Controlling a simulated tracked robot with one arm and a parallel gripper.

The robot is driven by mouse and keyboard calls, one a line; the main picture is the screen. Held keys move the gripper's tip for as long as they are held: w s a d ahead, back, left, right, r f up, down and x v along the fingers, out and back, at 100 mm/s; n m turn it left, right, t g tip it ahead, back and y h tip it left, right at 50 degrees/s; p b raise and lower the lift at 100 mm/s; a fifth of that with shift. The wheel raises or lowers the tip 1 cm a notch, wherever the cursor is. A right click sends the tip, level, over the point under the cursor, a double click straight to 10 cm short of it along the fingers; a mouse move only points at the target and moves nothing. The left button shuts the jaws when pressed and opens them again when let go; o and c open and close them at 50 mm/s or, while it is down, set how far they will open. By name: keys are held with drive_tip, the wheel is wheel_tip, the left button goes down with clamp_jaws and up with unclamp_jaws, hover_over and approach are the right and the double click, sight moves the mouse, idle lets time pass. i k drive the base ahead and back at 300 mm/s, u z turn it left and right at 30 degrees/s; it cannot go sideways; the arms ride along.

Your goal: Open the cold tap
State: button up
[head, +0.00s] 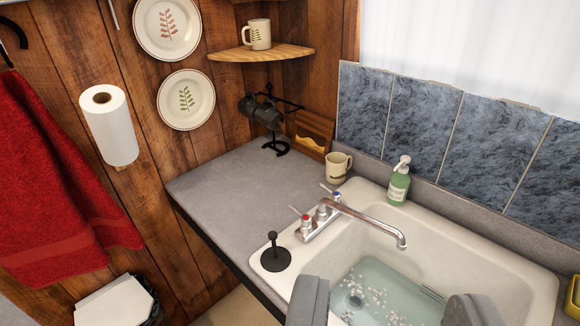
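The cold tap (336,197) is the blue-marked handle at the far end of the chrome faucet (322,213) on the sink's left rim. The red-marked hot tap (306,222) is at the near end. Each has a thin lever pointing up and left. The spout (375,225) reaches right over the basin, and I see no stream from it. My gripper (388,305) is open and empty, with its two grey fingers wide apart at the bottom edge. It appears in front of the basin, below and right of the faucet.
The white sink (500,262) holds water with white bits. A black stopper-like object (275,255) stands on its near-left rim. A mug (338,166) and green soap bottle (399,182) stand behind the faucet. The grey counter (225,195) left of it is mostly clear.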

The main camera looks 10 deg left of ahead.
sight(336, 195)
drive_tip(key=u, duration=0.25)
drive_tip(key=i, duration=1.35)
drive_tip(key=z, duration=0.2)
